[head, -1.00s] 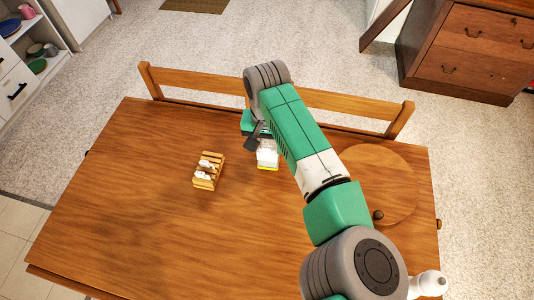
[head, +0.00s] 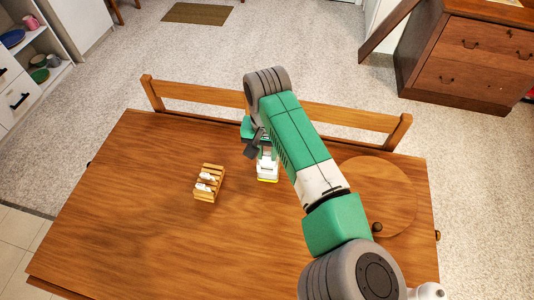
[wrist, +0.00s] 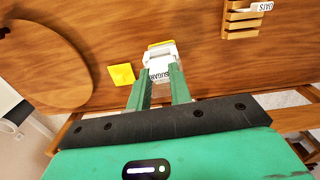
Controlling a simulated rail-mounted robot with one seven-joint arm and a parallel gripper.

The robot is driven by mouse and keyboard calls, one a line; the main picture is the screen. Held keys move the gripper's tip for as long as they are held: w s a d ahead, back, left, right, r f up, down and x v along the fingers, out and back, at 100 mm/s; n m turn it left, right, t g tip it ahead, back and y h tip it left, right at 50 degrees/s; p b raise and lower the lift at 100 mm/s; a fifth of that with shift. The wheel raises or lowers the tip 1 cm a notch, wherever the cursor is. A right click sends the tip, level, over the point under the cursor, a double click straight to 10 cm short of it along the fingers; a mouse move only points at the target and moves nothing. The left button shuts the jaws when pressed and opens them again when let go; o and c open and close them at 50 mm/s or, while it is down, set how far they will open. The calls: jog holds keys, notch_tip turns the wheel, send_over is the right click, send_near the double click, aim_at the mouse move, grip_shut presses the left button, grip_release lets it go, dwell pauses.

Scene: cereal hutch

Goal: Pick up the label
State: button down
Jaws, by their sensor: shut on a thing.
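A white label with dark lettering that reads SUGAR (wrist: 160,72) shows in the wrist view between my fingertips. My gripper (wrist: 158,80) has two green fingers and is shut on this label. A white container with a yellow end (wrist: 160,48) is just beyond the fingertips. I cannot tell whether the label touches it.
A wooden rack (head: 208,183) with white labels, one reading OATS in the wrist view (wrist: 262,7), stands left of the container. A yellow square (wrist: 121,74) lies on the table. A round board (head: 378,195) is at right. The table's left and front are clear.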

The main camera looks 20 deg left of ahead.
jog(key=s+d+r+p, duration=0.1)
jog(key=s+p, duration=0.1)
jog(key=s, duration=0.5)
jog(key=s+d+r+p, duration=0.1)
jog(key=s+d+p, duration=0.1)
jog(key=s, duration=0.6)
jog(key=shift+s+d+r, duration=0.25)
jog(key=shift+d+r, duration=0.05)
jog(key=shift+r, duration=0.05)
